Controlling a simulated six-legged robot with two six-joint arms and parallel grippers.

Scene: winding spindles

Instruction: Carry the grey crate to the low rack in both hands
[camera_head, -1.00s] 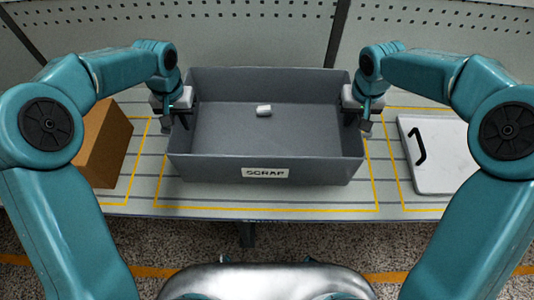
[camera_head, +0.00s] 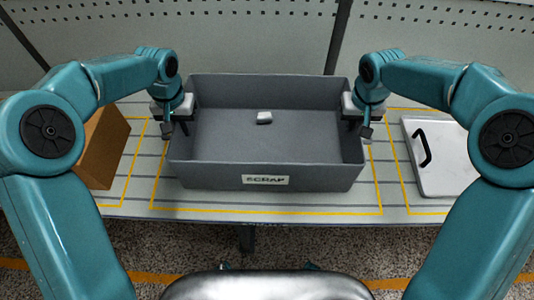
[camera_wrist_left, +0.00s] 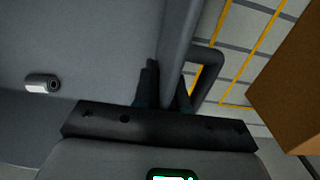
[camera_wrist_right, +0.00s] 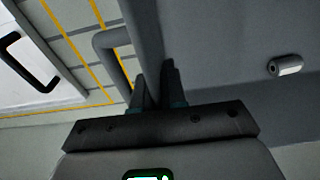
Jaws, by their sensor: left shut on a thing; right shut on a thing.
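The grey crate (camera_head: 230,173), with a SCRAP label on its front, is level over the middle of the rack top (camera_head: 140,190). I cannot tell whether its bottom touches the surface. My left gripper (camera_head: 183,118) is shut on the crate's left side wall; the left wrist view shows its fingers (camera_wrist_left: 164,88) straddling the rim beside a handle loop (camera_wrist_left: 207,75). My right gripper (camera_head: 353,118) is shut on the right side wall; the right wrist view shows its fingers (camera_wrist_right: 154,86) astride that rim. A small white cylinder (camera_head: 264,117) lies inside the crate.
A brown box (camera_head: 105,150) stands left of the crate. A white panel with a black handle (camera_head: 445,160) lies to the right. Yellow lines mark the bays on the top. A perforated panel (camera_head: 260,45) rises behind. Speckled floor shows in front.

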